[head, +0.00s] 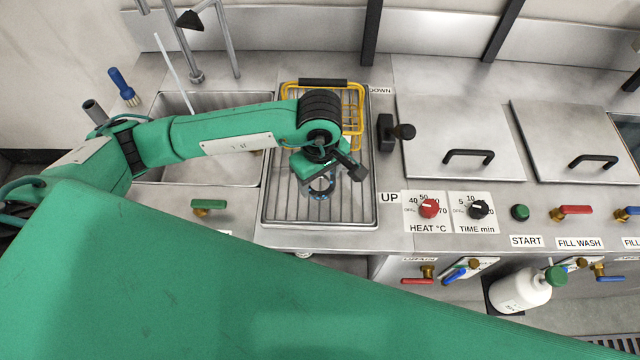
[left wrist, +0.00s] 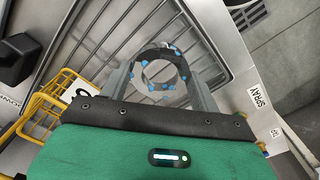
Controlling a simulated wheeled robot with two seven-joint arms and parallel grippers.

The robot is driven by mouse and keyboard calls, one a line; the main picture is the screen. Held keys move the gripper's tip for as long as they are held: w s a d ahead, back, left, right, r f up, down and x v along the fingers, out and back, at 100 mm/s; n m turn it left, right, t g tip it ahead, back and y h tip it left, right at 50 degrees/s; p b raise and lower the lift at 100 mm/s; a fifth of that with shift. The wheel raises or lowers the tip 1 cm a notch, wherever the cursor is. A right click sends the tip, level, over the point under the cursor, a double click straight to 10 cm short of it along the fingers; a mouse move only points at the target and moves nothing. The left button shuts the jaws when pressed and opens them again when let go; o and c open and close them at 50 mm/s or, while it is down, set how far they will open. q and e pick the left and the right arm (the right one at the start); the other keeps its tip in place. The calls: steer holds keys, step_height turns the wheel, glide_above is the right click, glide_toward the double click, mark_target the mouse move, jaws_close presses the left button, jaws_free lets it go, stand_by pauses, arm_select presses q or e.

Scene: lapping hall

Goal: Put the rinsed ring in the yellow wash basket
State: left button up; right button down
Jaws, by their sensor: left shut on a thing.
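A grey metal ring (head: 329,190) with blue spots is in my left gripper (head: 320,184), over the front part of the wire rack. In the left wrist view the ring (left wrist: 149,55) sits between the two fingers (left wrist: 160,72), which are shut on it. The yellow wire wash basket (head: 361,112) with a black handle stands at the back of the rack. My left arm hides part of the basket. The basket's wires (left wrist: 40,104) also show at the left of the left wrist view. My right gripper is not in view.
The slatted rack (head: 280,200) lies in a steel bay. A sink (head: 205,172) is to its left with a brush (head: 121,85) beyond. Right of the rack are a black lever (head: 388,132), lidded tanks (head: 455,130) and control knobs (head: 429,208).

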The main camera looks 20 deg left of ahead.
mark_target(320, 190)
arm_select(q)
steer(key=shift+f, duration=2.55)
steer(key=o, duration=1.2)
steer(key=shift+r, duration=0.1)
